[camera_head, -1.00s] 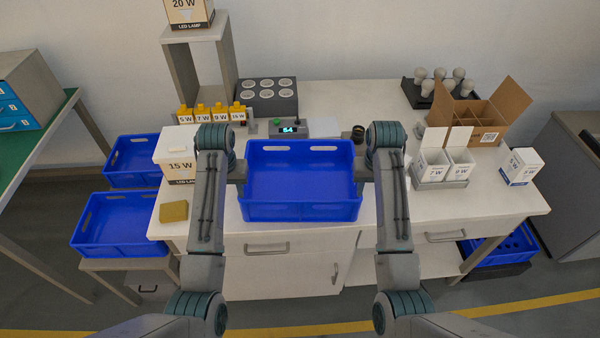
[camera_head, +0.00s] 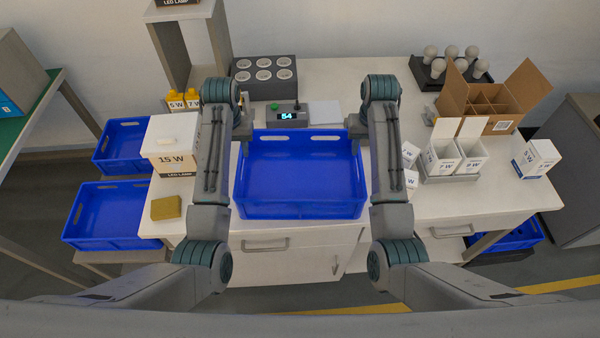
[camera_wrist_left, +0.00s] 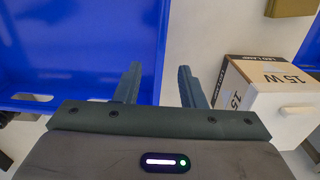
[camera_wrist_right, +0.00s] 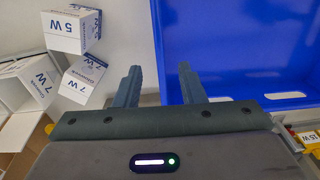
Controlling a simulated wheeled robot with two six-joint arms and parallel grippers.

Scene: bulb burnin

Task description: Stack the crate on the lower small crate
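A large empty blue crate (camera_head: 298,204) stands on the white workbench between my arms. Two more blue crates sit left of the bench: a rear one (camera_head: 122,150) and a front one (camera_head: 105,218). Another blue crate (camera_head: 518,238) is under the bench at right. My left gripper (camera_head: 242,130) is at the large crate's back left corner; its open fingers (camera_wrist_left: 159,85) straddle the line of the side wall. My right gripper (camera_head: 358,130) is at the back right corner, its open fingers (camera_wrist_right: 159,85) likewise. I cannot tell whether the fingers are level with the walls or above them.
A 15 W box (camera_head: 170,145) and a sponge (camera_head: 166,207) are left of the large crate. A display unit (camera_head: 287,115) stands behind it. Small white cartons (camera_head: 440,155) and a divided cardboard box (camera_head: 490,98) fill the right side.

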